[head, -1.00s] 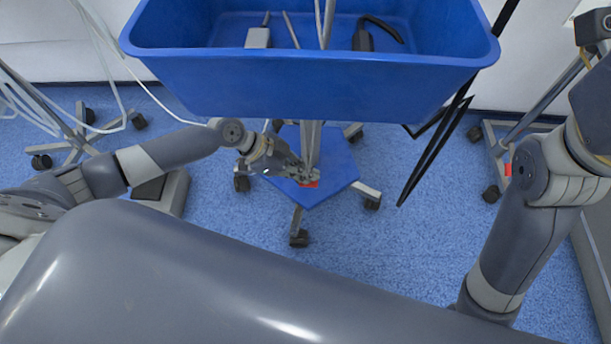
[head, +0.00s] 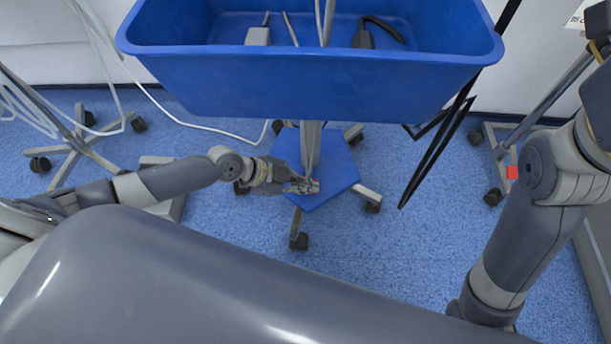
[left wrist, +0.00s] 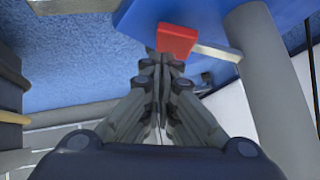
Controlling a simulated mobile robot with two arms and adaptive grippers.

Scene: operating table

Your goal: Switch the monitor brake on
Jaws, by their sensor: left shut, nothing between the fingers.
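A blue wheeled stand base (head: 334,181) sits on the floor below a large blue basket (head: 310,85), with a grey pole rising from it. A red block-shaped brake switch (left wrist: 177,39) shows at the edge of the blue base in the left wrist view. In the head view it is almost wholly hidden by my left gripper (head: 312,187). My left gripper (left wrist: 161,68) is shut and empty, its fingertips close to the switch's lower side. I cannot tell whether they touch. My right arm shows at the right, but its gripper is out of view.
Another wheeled stand with a red part (head: 512,172) stands at the right. Black thin bars (head: 437,150) hang between the stands. A wheeled stand with white cables (head: 75,140) is at the left. Blue floor is open around the base.

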